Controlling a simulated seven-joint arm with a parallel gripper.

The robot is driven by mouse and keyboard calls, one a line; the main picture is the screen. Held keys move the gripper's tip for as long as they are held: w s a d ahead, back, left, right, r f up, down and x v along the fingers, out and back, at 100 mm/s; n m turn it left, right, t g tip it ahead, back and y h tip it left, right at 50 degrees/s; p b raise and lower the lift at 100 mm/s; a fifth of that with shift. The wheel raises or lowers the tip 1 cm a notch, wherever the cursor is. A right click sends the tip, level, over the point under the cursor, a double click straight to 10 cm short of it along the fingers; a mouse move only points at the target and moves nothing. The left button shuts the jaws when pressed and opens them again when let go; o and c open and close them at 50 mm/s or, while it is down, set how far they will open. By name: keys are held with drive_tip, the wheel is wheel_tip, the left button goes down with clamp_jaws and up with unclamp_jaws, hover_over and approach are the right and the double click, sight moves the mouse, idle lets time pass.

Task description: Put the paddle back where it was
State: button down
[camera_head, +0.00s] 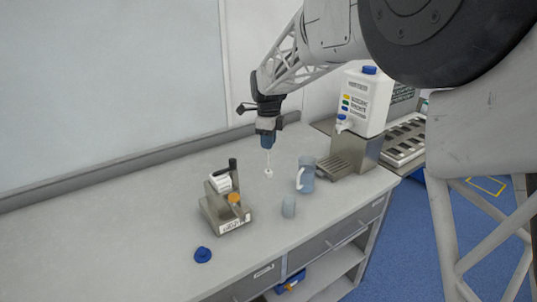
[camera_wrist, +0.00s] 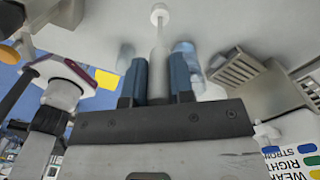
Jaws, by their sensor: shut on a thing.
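My gripper (camera_head: 267,141) has blue fingers and points down above the middle of the counter. It is shut on the paddle (camera_head: 268,171), a thin white stick with a small round end that hangs below the fingers. In the wrist view the paddle's round end (camera_wrist: 159,13) shows beyond the fingers, and its shaft runs back between them. A small metal stand (camera_head: 228,205) is on the counter to the left and nearer the camera. It holds a black-handled item, a white part and an orange cap. The paddle is apart from the stand and seems clear of the counter.
A blue-grey jug (camera_head: 306,176) and a small translucent cup (camera_head: 289,206) stand right of the paddle. A white dispenser (camera_head: 364,101) with a tap stands behind them on a metal base. A blue cap (camera_head: 202,255) lies near the front. The left counter (camera_head: 100,235) is clear.

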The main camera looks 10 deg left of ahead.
sight(269, 151)
drive_tip(key=shift+f, duration=2.6)
drive_tip(key=c, duration=1)
unclamp_jaws()
wheel_tip(269, 151, up, 12)
drive_tip(key=shift+r, duration=0.1)
